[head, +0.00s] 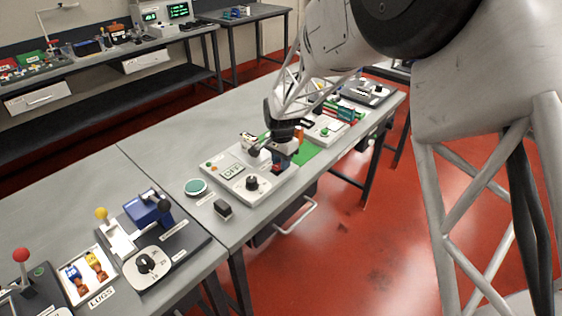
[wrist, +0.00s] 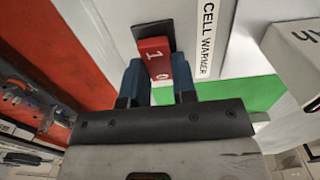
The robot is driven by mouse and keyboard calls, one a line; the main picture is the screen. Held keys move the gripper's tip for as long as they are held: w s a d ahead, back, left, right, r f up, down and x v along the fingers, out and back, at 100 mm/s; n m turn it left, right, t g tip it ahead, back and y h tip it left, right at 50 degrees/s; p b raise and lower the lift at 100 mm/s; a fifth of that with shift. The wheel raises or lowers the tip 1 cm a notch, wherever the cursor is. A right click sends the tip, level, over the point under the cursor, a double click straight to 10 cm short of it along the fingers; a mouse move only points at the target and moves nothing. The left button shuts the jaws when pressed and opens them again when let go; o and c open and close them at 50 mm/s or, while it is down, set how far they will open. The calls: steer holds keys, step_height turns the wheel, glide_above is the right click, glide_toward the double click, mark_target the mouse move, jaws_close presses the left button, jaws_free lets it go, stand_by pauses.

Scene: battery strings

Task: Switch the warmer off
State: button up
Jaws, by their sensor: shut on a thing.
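The cell warmer's red rocker switch (wrist: 153,48) is in the wrist view, marked 1 and 0, in a dark surround on a pale housing. The label CELL WARMER (wrist: 209,40) is just right of it. My gripper (wrist: 159,76) has its two blue fingers on either side of the red switch, shut on it. In the head view my gripper (head: 284,148) is over the far right part of a white panel (head: 222,166) with a black knob. The red switch (head: 277,168) shows small below it. My fingers hide part of the switch.
A green mat (head: 307,153) lies beyond the panel. A black block (head: 223,209) and a round green pad (head: 196,187) are on the near bench. A box of lugs (head: 89,274) and levers stand at the left. Red floor is open on the right.

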steer(key=o, duration=0.9)
steer(key=shift+r, duration=0.1)
steer(key=shift+r, duration=3.8)
